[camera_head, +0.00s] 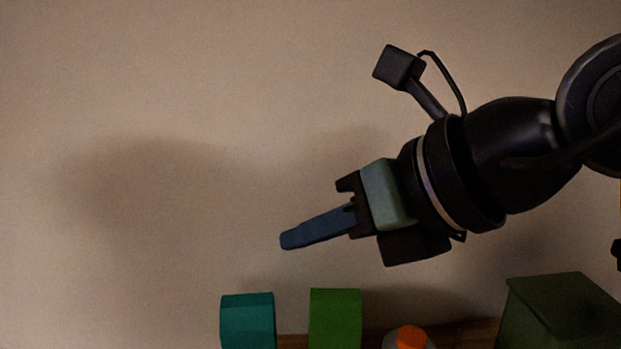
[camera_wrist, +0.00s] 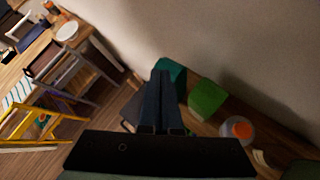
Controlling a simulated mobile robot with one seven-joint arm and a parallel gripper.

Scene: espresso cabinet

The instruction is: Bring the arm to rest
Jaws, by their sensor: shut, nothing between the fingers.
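My gripper (camera_head: 288,241) is shut and empty. In the head view it hangs in the air in front of the bare wall, pointing left and slightly down. It is above a teal block (camera_head: 247,321) and a green block (camera_head: 335,318), apart from both. In the wrist view the closed fingers of my gripper (camera_wrist: 161,76) point away from the camera, and they hide part of the teal block (camera_wrist: 176,75). The green block also shows there (camera_wrist: 207,98), to the right of the fingers.
A grey item with an orange top (camera_head: 411,337) and a dark green box (camera_head: 562,310) stand at the lower right on a wooden surface. The wrist view shows a white plate (camera_wrist: 67,31) on a table and a yellow frame (camera_wrist: 37,122) at left. The air left of my gripper is clear.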

